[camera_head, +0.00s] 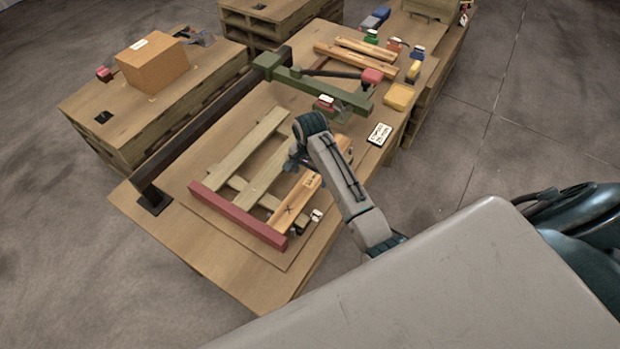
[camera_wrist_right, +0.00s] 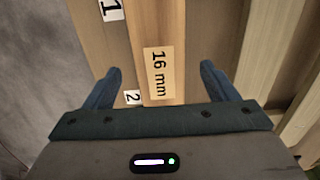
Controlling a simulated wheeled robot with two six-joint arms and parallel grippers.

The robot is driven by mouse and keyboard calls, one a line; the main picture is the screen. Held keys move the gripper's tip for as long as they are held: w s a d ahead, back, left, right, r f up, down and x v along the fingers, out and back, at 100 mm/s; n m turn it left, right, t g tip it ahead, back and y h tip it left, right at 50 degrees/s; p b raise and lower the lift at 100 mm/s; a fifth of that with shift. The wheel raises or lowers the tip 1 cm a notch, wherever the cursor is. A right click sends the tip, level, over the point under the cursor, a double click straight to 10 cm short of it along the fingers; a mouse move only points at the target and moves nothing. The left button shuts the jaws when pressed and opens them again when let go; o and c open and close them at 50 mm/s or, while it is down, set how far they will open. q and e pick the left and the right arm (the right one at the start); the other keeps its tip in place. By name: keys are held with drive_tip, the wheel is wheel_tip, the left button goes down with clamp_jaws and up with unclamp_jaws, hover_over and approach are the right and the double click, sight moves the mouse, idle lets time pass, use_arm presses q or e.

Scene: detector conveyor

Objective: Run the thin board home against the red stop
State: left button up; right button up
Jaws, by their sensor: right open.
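The red stop (camera_head: 237,217) is a long bar lying across the near-left side of the table. In the right wrist view a board with a "16 mm" label (camera_wrist_right: 158,74) runs between the fingers. My right gripper (camera_head: 299,160) (camera_wrist_right: 160,68) is over this board, open, with a finger out to each side of it. The arm hides part of the board in the head view. My left gripper is not in view.
Paler boards (camera_head: 238,146) lie left of the orange one, over a crosspiece. A green beam (camera_head: 320,85) stands behind. Small clamp-like items (camera_head: 314,217) sit beside the board's near end. A white label card (camera_head: 379,134) lies on the right. A cardboard box (camera_head: 152,62) is on another pallet.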

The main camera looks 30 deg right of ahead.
sight(310, 182)
wheel_tip(310, 182, up, 8)
drive_tip(key=shift+r+b, duration=0.2)
drive_tip(key=shift+b, duration=0.15)
drive_tip(key=shift+a, duration=0.1)
